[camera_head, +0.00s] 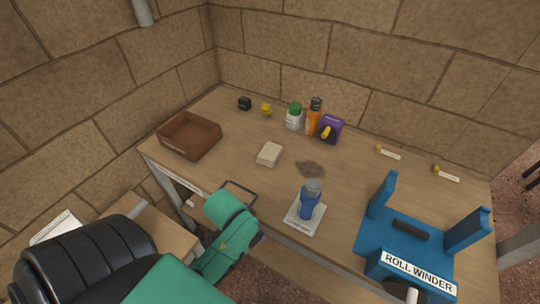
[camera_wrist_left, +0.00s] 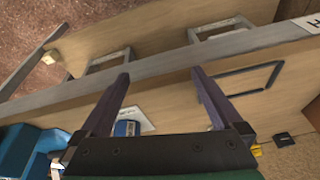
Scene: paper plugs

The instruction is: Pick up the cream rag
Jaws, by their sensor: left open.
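The cream rag (camera_head: 269,154) is a small folded pale block lying on the workbench, left of the middle, in the head view. It is right of the brown tray and beyond my left arm. I cannot make it out in the left wrist view. My left gripper (camera_wrist_left: 160,74) is open and empty, its two dark fingers spread over the bench's front edge. In the head view my green left wrist is at the front edge, short of the rag and apart from it; the fingers are hidden there. My right gripper is not in view.
The brown tray (camera_head: 190,136) stands at the left. A blue bottle (camera_head: 310,200) on a white card (camera_head: 303,218) is right of my wrist. A blue roll winder (camera_head: 400,240) fills the right end. Bottles and a purple item (camera_head: 331,130) stand at the back. A dark stain (camera_head: 310,168) lies beside the rag.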

